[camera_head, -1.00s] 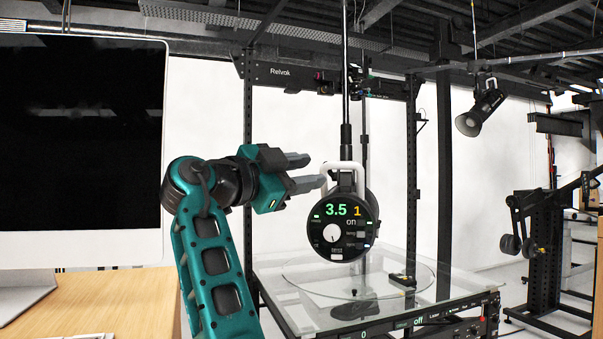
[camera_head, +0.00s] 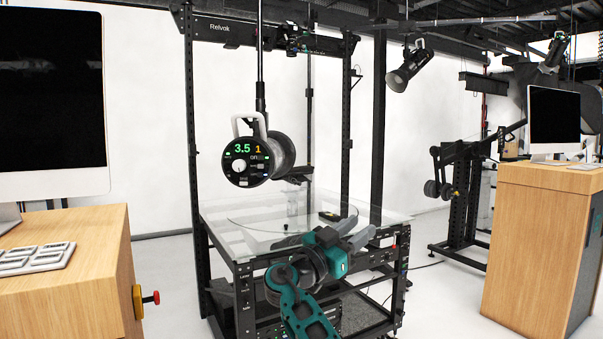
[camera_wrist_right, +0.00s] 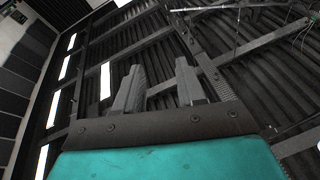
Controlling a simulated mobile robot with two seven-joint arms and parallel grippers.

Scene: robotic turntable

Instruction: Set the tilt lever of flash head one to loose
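Flash head one (camera_head: 240,165) hangs from a vertical pole left of centre in the head view. Its round black panel reads a green 3.5 and an orange 1. A white handle (camera_head: 236,122) stands at its top. The grey barrel shows behind the panel. I cannot make out the tilt lever or its setting. My right gripper (camera_head: 363,230) is open and empty, low and to the right of the flash head, in front of the glass table. In the right wrist view its fingers (camera_wrist_right: 158,68) are apart with only ceiling beyond. My left gripper is not in view.
The glass-topped turntable (camera_head: 225,225) stands below the flash head in a black frame. A wooden desk (camera_head: 75,285) with a monitor is at left, with a red knob (camera_head: 154,297) beside it. Another wooden desk (camera_head: 530,235) is at right. Another lamp (camera_head: 404,70) hangs behind.

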